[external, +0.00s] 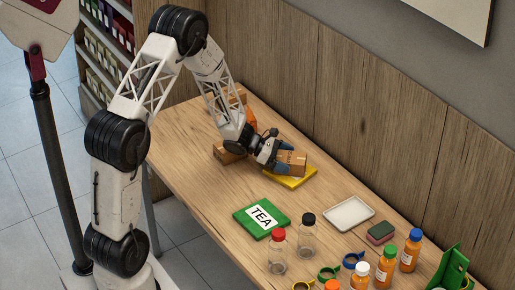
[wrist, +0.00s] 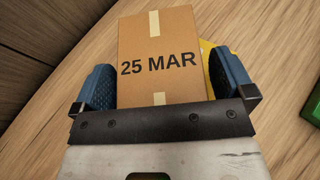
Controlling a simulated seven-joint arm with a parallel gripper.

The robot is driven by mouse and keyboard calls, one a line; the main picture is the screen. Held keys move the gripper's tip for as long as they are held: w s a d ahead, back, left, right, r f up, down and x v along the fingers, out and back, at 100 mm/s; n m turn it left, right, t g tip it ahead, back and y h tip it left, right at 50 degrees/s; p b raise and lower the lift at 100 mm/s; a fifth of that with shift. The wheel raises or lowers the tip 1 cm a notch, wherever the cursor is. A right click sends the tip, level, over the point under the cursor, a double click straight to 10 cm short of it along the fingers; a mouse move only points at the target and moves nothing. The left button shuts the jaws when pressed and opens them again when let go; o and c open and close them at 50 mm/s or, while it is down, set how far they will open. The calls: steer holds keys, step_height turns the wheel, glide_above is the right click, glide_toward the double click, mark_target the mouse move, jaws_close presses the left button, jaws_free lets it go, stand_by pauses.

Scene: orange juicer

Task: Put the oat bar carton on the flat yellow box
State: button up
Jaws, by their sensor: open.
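A brown cardboard carton with pale tape, printed "25 MAR" (wrist: 160,62), sits between the fingers of my gripper (wrist: 163,88). No wording about oat bars is legible on it. The fingers are open, with small gaps on both sides of the carton. In the external view this carton (external: 292,158) rests on or just over the flat yellow box (external: 297,181), with my gripper (external: 281,158) around it; contact underneath is hidden. A yellow edge (wrist: 206,52) shows right of the carton in the wrist view.
Another brown carton (external: 226,153) stands behind my wrist, with more boxes farther back. A green TEA box (external: 245,222), jars (external: 307,238), a white tray (external: 349,213), a sponge (external: 381,232) and juice bottles (external: 386,267) occupy the near table.

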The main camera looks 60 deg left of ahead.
steer(key=shift+r, duration=0.15)
steer(key=shift+s+a+r, duration=0.25)
steer(key=shift+s+a, duration=0.15)
steer(key=v, duration=1)
steer(key=shift+s+a+r, duration=0.15)
steer(key=shift+s+a, duration=0.1)
stand_by(0.4)
steer(key=s+d+r+m+g+y, duration=0.1)
steer(key=s+d+r+m+g, duration=0.3)
steer(key=s+d+r+m, duration=0.4)
steer(key=s+d+r+m+g, duration=0.3)
steer(key=s+d+r+m, duration=0.25)
steer(key=d+r, duration=0.45)
steer(key=s+d+r+m+y, duration=0.2)
steer(key=s+r+m+y, duration=0.1)
steer(key=s, duration=0.4)
steer(key=s+d+r+m+y, duration=0.1)
steer(key=s+r+m+y, duration=0.1)
steer(key=s+m, duration=0.4)
steer(key=s+d+r+m+y, duration=0.2)
steer(key=s+r+m+y, duration=0.1)
steer(key=s, duration=0.4)
steer(key=shift+s+d+r+m+y, duration=0.3)
steer(key=shift+s+r+m, duration=0.1)
steer(key=shift+r+m, duration=0.4)
